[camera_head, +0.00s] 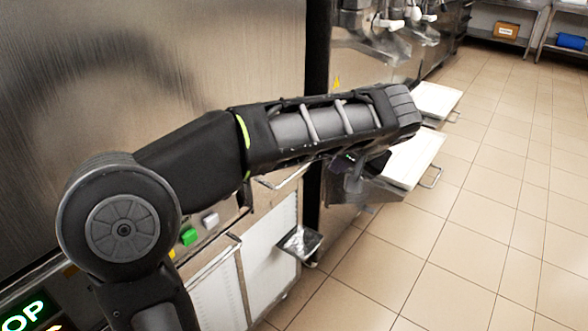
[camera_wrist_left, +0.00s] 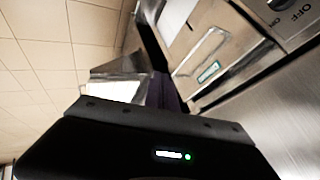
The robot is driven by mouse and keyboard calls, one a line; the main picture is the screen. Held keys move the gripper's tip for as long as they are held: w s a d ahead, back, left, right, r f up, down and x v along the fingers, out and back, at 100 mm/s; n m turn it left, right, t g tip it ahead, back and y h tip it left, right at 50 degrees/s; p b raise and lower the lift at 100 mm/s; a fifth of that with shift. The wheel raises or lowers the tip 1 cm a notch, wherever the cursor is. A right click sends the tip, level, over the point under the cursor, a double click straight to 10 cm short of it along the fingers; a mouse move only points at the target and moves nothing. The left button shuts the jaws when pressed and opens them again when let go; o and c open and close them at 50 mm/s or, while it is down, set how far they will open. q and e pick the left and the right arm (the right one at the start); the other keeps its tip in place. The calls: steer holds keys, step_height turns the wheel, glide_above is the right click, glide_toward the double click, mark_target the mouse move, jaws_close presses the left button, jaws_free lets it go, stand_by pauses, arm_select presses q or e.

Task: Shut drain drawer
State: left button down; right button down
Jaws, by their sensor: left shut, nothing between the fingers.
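A small open metal drawer (camera_head: 300,243), which looks like the drain drawer, sticks out low from the front of the near machine. A metal tray-like part with a bright inside, possibly the same drawer, shows in the left wrist view (camera_wrist_left: 118,88). My right gripper is out of view.
White-topped shelves (camera_head: 412,158) (camera_head: 436,99) jut out from machines farther along. The near machine has white front panels (camera_head: 268,258) with handles, and a green button (camera_head: 189,236). Open tiled floor (camera_head: 480,220) lies to the right.

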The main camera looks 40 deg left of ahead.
arm_select(q)
steer(key=shift+d, duration=0.15)
steer(key=w+a+f+b, duration=0.2)
steer(key=w+a+f, duration=0.1)
steer(key=a+f, duration=0.4)
steer(key=shift+w+a, duration=0.4)
steer(key=shift+a, duration=0.65)
